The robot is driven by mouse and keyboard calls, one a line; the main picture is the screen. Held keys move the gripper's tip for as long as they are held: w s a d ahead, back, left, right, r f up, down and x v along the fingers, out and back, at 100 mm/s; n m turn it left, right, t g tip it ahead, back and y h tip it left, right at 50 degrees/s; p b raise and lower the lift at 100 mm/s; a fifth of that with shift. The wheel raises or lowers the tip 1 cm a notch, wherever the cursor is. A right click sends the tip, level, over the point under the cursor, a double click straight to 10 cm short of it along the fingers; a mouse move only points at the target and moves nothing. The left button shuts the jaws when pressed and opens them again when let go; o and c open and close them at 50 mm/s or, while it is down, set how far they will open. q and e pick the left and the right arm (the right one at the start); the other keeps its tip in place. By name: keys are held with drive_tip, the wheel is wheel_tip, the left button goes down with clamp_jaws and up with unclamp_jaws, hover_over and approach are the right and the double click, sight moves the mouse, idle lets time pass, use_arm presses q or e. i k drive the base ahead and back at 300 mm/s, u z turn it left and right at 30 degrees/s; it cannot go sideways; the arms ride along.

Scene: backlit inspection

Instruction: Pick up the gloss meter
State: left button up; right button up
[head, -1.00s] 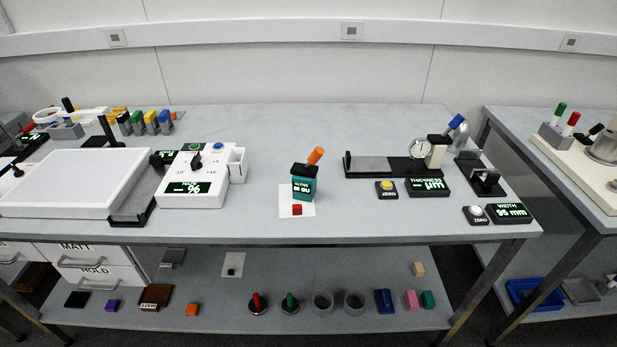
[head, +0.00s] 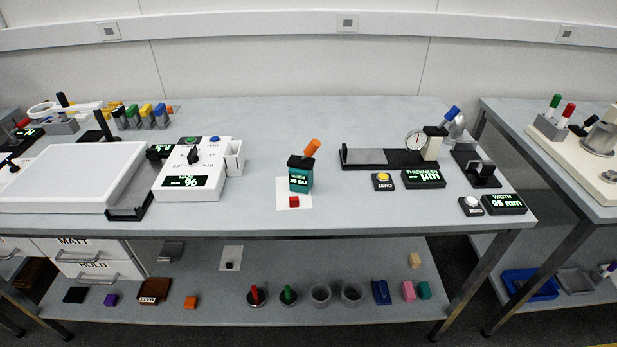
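The gloss meter (head: 300,181) looks like a teal box with a black top and a green-lit display that seems to read in GU. An orange handle (head: 311,148) rises from its top, tilted to the right. It stands upright on a white sheet (head: 281,196) near the front middle of the table. A small red block (head: 294,201) lies on the sheet in front of it. Neither of my grippers is in the head view.
The haze meter (head: 194,170) stands to the left, beside a white light box (head: 70,178). The thickness gauge (head: 390,158) stands to the right with a display (head: 424,179) and zero button (head: 383,181). Bare table (head: 265,130) lies behind the gloss meter.

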sight(300, 172)
drive_tip(key=k, duration=1.25)
drive_tip(key=z, duration=0.7)
drive_tip(key=i, duration=0.5)
drive_tip(key=z, duration=1)
drive_tip(key=i, duration=0.95)
drive_tip(key=u, duration=0.7)
drive_tip(key=i, duration=0.9)
drive_tip(key=u, duration=1)
